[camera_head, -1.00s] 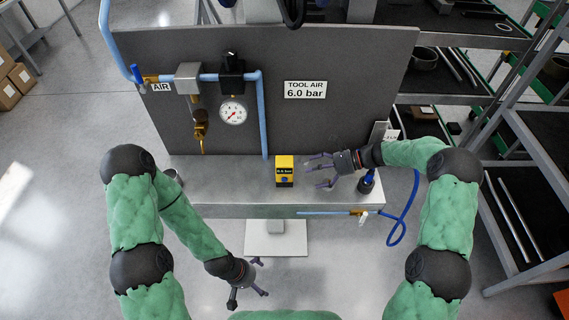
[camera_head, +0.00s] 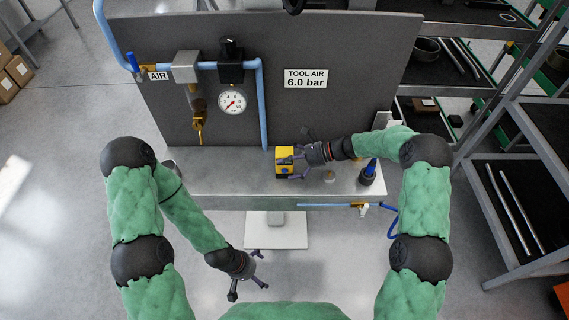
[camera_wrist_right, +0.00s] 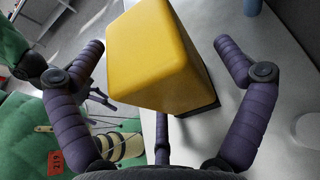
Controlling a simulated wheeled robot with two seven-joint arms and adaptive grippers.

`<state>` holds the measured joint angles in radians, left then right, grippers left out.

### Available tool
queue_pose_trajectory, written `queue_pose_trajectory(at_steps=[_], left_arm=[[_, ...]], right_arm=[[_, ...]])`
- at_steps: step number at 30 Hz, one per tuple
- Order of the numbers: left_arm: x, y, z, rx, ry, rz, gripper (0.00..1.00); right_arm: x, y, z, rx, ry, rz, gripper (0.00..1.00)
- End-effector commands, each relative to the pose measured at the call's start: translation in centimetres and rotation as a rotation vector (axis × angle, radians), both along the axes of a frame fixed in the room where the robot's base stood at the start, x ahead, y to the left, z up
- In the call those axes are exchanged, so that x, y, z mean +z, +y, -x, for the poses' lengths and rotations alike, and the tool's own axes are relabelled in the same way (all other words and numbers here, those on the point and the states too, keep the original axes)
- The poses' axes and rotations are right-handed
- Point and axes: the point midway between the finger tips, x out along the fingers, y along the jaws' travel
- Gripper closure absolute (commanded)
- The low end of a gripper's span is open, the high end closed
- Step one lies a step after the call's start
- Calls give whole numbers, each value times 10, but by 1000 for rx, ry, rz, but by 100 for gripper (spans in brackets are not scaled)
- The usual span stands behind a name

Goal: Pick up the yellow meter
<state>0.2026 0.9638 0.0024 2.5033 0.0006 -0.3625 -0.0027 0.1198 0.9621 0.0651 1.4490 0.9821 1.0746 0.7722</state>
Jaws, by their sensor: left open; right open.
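The yellow meter (camera_head: 283,163) is a small box standing on the grey metal bench, below the back panel in the head view. In the right wrist view the yellow meter (camera_wrist_right: 160,55) is large and close, between the open purple fingers. My right gripper (camera_head: 296,161) is at the meter's right side, open, with fingers reaching around it. In the right wrist view the fingers (camera_wrist_right: 165,75) stand apart on both sides of the meter; contact cannot be told. My left gripper (camera_head: 246,279) is open and empty, low in front of the bench.
The bench (camera_head: 225,178) carries a dark holder with a blue-topped item (camera_head: 368,172) to the right of my right gripper. The upright panel (camera_head: 340,110) with blue pipe (camera_head: 262,105) and gauge (camera_head: 232,101) stands behind. Dark shelves (camera_head: 520,200) stand at right.

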Motion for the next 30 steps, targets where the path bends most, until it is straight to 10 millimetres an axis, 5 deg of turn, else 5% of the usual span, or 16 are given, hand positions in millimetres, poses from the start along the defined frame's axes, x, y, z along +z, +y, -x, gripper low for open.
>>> queue_pose_trajectory(at_steps=[9, 16, 30], left_arm=[[-1, 0, 0, 0, 0, 0, 0], [-1, 0, 0, 0, 0, 0, 0], [1, 0, 0, 0, 0, 0, 0]], right_arm=[[-3, 9, 0, -1, 0, 0, 0], [-3, 9, 0, -1, 0, 0, 65], [5, 8, 0, -1, -3, 0, 68]])
